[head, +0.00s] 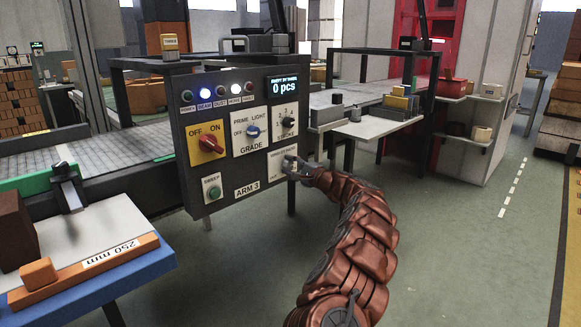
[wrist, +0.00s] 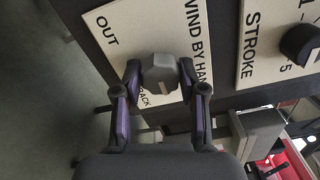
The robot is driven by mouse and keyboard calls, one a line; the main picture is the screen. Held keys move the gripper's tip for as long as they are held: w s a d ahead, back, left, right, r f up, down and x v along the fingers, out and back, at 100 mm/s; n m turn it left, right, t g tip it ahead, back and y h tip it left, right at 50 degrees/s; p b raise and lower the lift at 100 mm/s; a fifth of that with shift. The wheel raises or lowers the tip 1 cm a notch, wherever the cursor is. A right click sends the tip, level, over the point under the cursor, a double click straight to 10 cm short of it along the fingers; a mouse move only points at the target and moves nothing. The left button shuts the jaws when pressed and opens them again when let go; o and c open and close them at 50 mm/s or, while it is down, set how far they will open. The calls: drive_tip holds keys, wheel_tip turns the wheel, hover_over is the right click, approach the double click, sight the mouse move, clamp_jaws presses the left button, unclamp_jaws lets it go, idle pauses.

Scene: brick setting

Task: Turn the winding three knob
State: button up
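The winding knob is a grey faceted knob (wrist: 160,74) on a cream plate (wrist: 150,25) in the wrist view. The plate's lettering reads "WIND BY HAND", "OUT" and, partly covered, "BACK". A pale mark shows on the knob. My gripper (wrist: 160,72) has one fingertip on each side of the knob, and both appear to press against it. In the head view my gripper (head: 293,168) is at the lower right plate of the ARM 3 panel (head: 240,130), and it hides most of the knob there.
The display (head: 283,87) reads 0 pcs. A conveyor (head: 90,145) runs left. Floor right of my arm is clear.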

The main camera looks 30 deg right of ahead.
drive_tip(key=o, duration=0.4)
drive_tip(key=shift+s, duration=0.1)
drive_tip(key=shift+s+d+r, duration=0.15)
drive_tip(key=shift+s+d, duration=0.05)
drive_tip(key=shift+s, duration=0.3)
drive_tip(key=v, duration=1)
drive_tip(key=shift+s, duration=0.3)
idle(0.5)
